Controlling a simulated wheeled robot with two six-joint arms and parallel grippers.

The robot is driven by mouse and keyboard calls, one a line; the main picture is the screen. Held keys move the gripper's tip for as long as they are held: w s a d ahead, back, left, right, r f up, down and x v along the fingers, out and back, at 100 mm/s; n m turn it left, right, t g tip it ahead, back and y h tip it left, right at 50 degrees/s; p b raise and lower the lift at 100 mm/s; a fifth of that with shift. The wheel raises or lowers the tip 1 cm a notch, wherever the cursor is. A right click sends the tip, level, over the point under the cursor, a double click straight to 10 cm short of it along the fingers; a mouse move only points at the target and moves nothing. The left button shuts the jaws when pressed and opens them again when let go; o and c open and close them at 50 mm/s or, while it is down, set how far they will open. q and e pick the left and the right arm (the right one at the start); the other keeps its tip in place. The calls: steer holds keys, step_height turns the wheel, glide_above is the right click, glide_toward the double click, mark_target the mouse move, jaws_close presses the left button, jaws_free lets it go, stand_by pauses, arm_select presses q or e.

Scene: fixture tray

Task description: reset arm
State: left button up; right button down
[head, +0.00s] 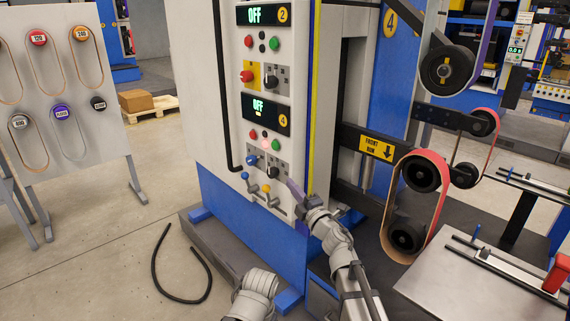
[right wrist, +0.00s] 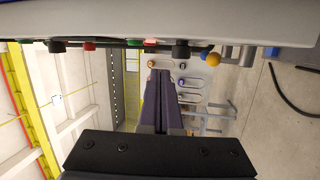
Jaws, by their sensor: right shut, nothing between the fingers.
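My right arm reaches up from the bottom of the head view to the front of the white control panel (head: 213,95). Its right gripper (head: 295,189) is beside the lower controls, near the black rotary knob (head: 272,172) and the yellow-tipped lever (head: 266,189). I cannot tell whether it touches the panel. In the right wrist view the dark fingers (right wrist: 161,100) lie together with nothing between them. The panel's knobs and the yellow ball (right wrist: 213,59) run along the top of that view. A grey link of my left arm shows at the bottom; its gripper is out of view.
Both panel displays, the upper (head: 262,15) and the lower (head: 258,109), read OFF. The orange sanding belt (head: 434,168) on its rollers stands right of my arm. A belt rack (head: 50,105) stands at left. A black hose (head: 156,270) lies on otherwise open floor.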

steer(key=d+r+m+h+p, duration=0.3)
steer(key=d+m+h+p, duration=0.2)
steer(key=m+h+p, duration=0.3)
steer(key=s+d+f+m+g+h+p, duration=0.2)
steer(key=s+f+m+g+h+p, duration=0.1)
steer(key=s+f+m+g+p, duration=0.25)
steer(key=s+a+m+g+p, duration=0.2)
steer(key=s+g+p, duration=0.2)
steer(key=s, duration=0.9)
steer(key=s+a+m+g+p, duration=0.3)
steer(key=s+g, duration=0.5)
steer(key=s, duration=0.5)
steer(key=shift+s+a+g+y+p, duration=0.3)
steer(key=shift+g+y+p, duration=0.1)
steer(key=shift+p, duration=0.45)
